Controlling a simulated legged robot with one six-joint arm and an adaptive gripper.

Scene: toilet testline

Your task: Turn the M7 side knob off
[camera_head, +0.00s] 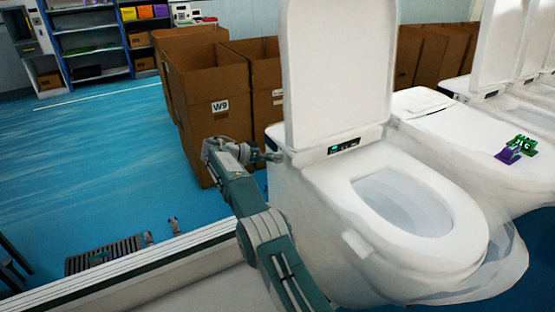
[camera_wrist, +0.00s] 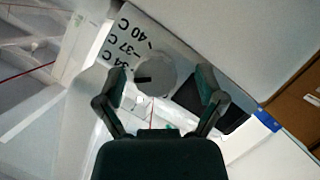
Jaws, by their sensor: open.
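In the wrist view, a round grey side knob (camera_wrist: 156,72) with a short black mark sits on a pale panel (camera_wrist: 137,22). The panel is printed 34 C, 37 C and 40 C. The mark is on the knob's left part, towards the 34 C print. My gripper (camera_wrist: 163,82) is open, with one finger on each side of the knob; I see no clear contact. In the head view, my gripper (camera_head: 262,155) is at the left side of a white toilet (camera_head: 310,190) with its lid raised, and the knob is hidden. No M7 label is readable.
Cardboard boxes (camera_head: 208,90), one marked W9, stand behind my arm. More white toilets (camera_head: 440,115) line up at the right, one with small purple and green items (camera_head: 516,149) on it. A white ledge (camera_head: 150,268) runs at lower left. The blue floor (camera_head: 90,150) is largely clear.

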